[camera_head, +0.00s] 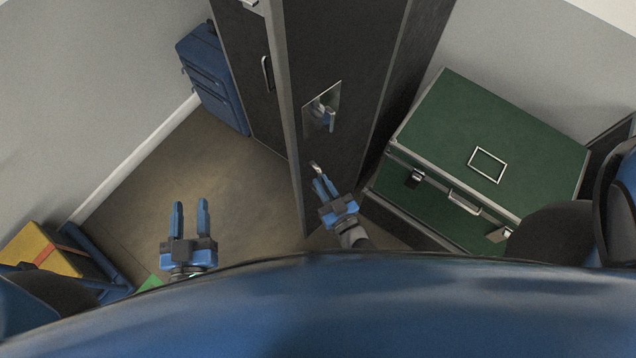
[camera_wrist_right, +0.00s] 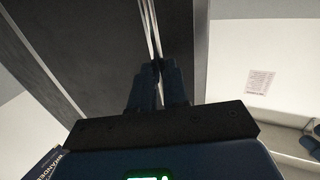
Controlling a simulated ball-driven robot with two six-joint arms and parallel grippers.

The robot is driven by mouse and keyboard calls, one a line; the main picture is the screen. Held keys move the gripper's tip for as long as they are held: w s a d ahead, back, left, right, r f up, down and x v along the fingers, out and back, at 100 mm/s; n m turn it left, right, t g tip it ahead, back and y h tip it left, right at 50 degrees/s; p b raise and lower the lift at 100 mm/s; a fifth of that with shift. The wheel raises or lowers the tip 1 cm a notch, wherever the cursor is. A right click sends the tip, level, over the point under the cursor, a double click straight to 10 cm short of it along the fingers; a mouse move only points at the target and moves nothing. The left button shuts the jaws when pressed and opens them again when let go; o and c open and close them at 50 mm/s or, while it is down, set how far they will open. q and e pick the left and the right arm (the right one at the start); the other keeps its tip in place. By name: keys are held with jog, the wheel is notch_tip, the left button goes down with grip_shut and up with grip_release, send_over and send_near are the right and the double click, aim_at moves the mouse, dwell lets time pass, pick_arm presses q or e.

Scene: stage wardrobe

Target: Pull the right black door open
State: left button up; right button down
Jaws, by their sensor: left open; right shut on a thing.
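The right black door (camera_head: 335,60) is a dark panel with a light grey edge, standing at an angle to the left black door (camera_head: 243,75), with its light edge towards the left. A shiny metal plate (camera_head: 320,112) is on its face. My right gripper (camera_head: 318,175) is at the door's lower part, shut on a thin silver handle (camera_head: 315,166). In the right wrist view the silver handle (camera_wrist_right: 151,30) runs up from between the closed fingers (camera_wrist_right: 157,85). My left gripper (camera_head: 190,218) is open and empty above the floor, left of the door.
A green trunk (camera_head: 490,140) with metal trim stands right of the wardrobe. A blue suitcase (camera_head: 212,80) stands by the left wall. A yellow thing (camera_head: 45,250) in a blue frame is at lower left.

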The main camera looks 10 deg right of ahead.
jog(key=shift+d+r+m+t, duration=0.3)
jog(key=shift+d+r, duration=0.15)
jog(key=shift+d, duration=0.25)
jog(key=shift+w+a, duration=0.1)
jog(key=shift+w, duration=0.1)
jog(key=c, duration=1.3)
grip_release()
jog(key=shift+o, duration=0.9)
jog(key=shift+w+d+f, duration=0.15)
jog(key=shift+d, duration=0.25)
jog(key=shift+f+h, duration=0.3)
jog(key=shift+d, duration=0.1)
